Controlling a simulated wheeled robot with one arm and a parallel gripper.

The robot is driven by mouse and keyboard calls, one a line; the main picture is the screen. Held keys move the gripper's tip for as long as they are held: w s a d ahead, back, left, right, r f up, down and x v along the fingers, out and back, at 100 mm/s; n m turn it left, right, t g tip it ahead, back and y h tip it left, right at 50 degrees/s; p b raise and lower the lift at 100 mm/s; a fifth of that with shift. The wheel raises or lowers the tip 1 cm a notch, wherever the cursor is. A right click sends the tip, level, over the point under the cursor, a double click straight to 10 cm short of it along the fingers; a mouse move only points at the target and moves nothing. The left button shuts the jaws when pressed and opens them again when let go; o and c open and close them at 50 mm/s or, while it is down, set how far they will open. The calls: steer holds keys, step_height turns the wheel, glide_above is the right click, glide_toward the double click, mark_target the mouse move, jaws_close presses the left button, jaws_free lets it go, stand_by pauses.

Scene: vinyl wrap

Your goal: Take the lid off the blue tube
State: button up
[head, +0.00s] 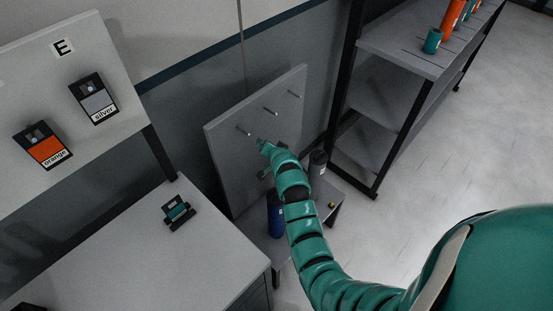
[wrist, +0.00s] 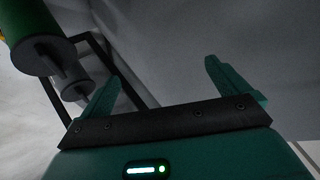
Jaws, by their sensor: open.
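The blue tube (head: 275,218) stands upright on a low grey table below the pegboard, partly covered by my arm. I cannot make out its lid clearly. My gripper (head: 263,144) is in front of the pegboard, above the blue tube and apart from it. In the wrist view my gripper (wrist: 166,88) is open, with nothing between its two teal fingers. The blue tube is not recognisable in the wrist view.
The pegboard (head: 225,150) has several pegs. A grey desk (head: 130,250) holds a small holder (head: 177,212). A shelf (head: 405,45) carries rolls. A green cylinder (wrist: 30,30) hangs close in the wrist view.

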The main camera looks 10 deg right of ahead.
steer(key=s+r+m+g+p, duration=0.2)
steer(key=s+g+p, duration=0.2)
steer(key=s+g, duration=0.15)
step_height(320, 180, up, 3)
steer(key=m+g+p, duration=0.1)
steer(key=g+p, duration=0.1)
steer(key=g, duration=0.3)
glide_above(276, 193)
step_height(276, 193, down, 9)
steer(key=b, duration=0.7)
steer(key=shift+s+d, duration=0.1)
steer(key=shift+f+p, duration=0.15)
steer(key=shift+p, duration=0.4)
steer(key=shift+f+p, duration=1.35)
steer(key=shift+f, duration=2.55)
steer(key=c, duration=1.1)
steer(key=shift+o, duration=0.2)
steer(key=shift+r, duration=0.2)
steer(key=shift+r+p, duration=0.5)
steer(key=shift+r, duration=0.85)
